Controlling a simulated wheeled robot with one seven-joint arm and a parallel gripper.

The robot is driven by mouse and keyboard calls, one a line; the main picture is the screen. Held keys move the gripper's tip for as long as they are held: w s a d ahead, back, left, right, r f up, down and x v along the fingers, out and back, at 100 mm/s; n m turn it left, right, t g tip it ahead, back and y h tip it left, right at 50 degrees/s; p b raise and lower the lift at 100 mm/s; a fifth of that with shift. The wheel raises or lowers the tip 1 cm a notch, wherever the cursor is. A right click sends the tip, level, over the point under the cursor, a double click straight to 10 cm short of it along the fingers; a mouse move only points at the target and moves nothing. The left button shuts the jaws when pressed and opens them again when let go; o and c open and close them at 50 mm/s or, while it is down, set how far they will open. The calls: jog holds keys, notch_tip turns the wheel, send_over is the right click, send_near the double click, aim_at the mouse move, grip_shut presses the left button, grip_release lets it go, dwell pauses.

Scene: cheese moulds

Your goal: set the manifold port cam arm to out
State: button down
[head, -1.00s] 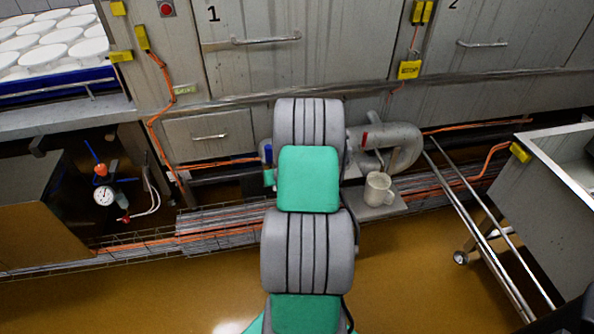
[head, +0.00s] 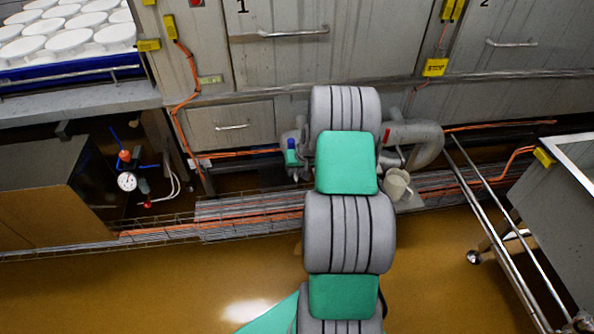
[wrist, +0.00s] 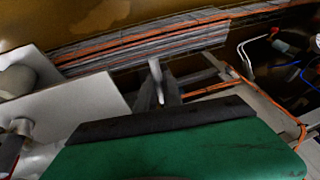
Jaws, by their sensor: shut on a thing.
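In the wrist view, the dark fingers of my gripper (wrist: 158,95) are closed around a slim light-grey lever (wrist: 156,72), which looks like the cam arm. Its tip stands up between them, and the rest is hidden by the fingers and the green pad. In the head view my gripper is hidden behind my arm. The grey pipe manifold (head: 425,140) shows to the right of my arm. A blue-topped fitting (head: 291,150) shows to its left. I cannot read any in or out mark.
Cable trays run along the wall base. A pressure gauge (head: 127,181) hangs at the left. A metal trolley (head: 560,200) stands at the right. The brown floor in front is clear.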

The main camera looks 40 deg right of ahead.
jog(key=c, duration=1.5)
grip_release()
jog(key=shift+f, duration=0.1)
jog(key=v, duration=0.7)
jog(key=shift+r, duration=0.4)
jog(key=shift+s, duration=0.15)
